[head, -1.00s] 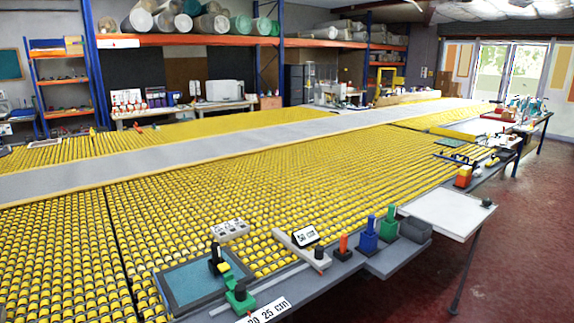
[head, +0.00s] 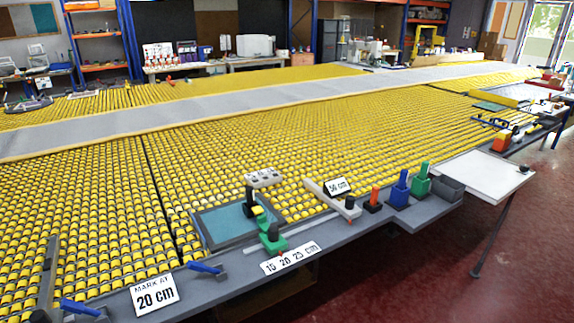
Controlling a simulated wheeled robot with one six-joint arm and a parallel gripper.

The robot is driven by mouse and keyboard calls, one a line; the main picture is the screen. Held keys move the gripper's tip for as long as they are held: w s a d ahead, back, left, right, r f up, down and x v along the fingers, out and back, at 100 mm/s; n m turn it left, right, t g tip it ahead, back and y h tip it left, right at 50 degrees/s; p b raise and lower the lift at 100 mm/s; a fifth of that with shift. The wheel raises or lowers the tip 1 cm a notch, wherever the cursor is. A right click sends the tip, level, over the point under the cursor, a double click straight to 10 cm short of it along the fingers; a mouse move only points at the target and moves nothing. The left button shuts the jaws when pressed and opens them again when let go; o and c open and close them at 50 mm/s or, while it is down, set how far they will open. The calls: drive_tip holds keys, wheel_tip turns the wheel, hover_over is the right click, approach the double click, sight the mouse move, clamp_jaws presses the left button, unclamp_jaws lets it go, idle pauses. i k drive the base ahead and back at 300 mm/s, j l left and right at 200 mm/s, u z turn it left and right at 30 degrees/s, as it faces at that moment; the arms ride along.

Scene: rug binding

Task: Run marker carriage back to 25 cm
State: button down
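The marker carriage appears to be the small green block with a dark knob (head: 273,239), on a thin pale rail (head: 300,230) along the table's front edge. It stands behind the left part of a white scale label (head: 290,258) reading "15 20 25 cm", nearest the 15. An upright dark, green and yellow piece (head: 252,206) stands behind it at a blue-grey framed pad (head: 225,222). A white sign (head: 154,294) at the front left reads "MARK AT 20 cm". My gripper is not in view.
Right of the carriage are a grey bar (head: 328,198) with a "50 cm" sign (head: 338,187), then orange (head: 374,197), blue (head: 400,190) and green (head: 420,180) handled blocks. Blue-handled clamps (head: 205,268) sit at the front left. Yellow rollers (head: 330,150) cover the table. Red floor (head: 510,250) is clear at right.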

sight(270, 238)
drive_tip(key=i+j, duration=0.3)
drive_tip(key=i, duration=0.25)
drive_tip(key=i+j, duration=0.35)
drive_tip(key=i, duration=0.2)
